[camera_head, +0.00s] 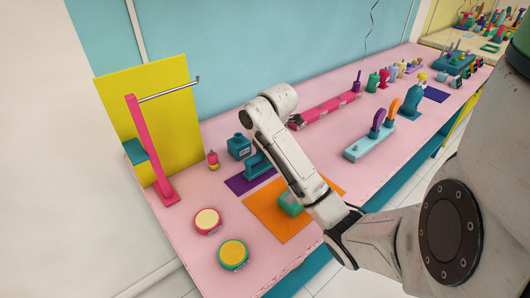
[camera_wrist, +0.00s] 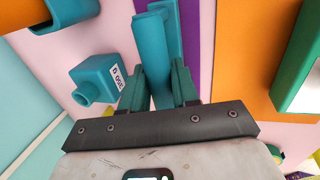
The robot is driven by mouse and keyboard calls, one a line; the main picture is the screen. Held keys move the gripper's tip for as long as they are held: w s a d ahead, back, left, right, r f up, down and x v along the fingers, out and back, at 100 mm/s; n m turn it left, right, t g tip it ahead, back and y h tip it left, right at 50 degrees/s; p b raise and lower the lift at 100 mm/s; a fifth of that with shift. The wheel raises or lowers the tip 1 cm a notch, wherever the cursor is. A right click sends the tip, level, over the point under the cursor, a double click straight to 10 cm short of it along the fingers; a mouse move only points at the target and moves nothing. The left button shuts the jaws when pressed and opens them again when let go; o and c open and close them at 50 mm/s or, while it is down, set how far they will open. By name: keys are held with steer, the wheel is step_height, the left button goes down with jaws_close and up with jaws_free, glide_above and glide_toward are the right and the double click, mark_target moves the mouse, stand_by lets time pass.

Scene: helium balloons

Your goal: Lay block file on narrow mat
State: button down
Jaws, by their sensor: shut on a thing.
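The block file (camera_wrist: 152,60) is a teal bar with a wider teal part behind it. In the wrist view it stands between the green pads of my gripper (camera_wrist: 159,72), which is shut on it. The purple narrow mat (camera_wrist: 199,40) shows as a strip just right of the file. In the head view the teal file (camera_head: 257,162) appears over the back part of the narrow mat (camera_head: 237,185), beside my arm. I cannot tell whether it touches the mat. My gripper is hidden behind my arm in the head view.
A teal bottle (camera_head: 239,147) stands close behind and left of the mat. An orange mat (camera_head: 268,218) with a green box (camera_head: 289,204) lies close to the right.

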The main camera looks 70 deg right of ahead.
steer(key=shift+f, duration=0.1)
jaws_free()
stand_by(0.7)
stand_by(0.3)
steer(key=p+v, duration=0.8)
steer(key=v, duration=0.1)
stand_by(1.3)
stand_by(0.5)
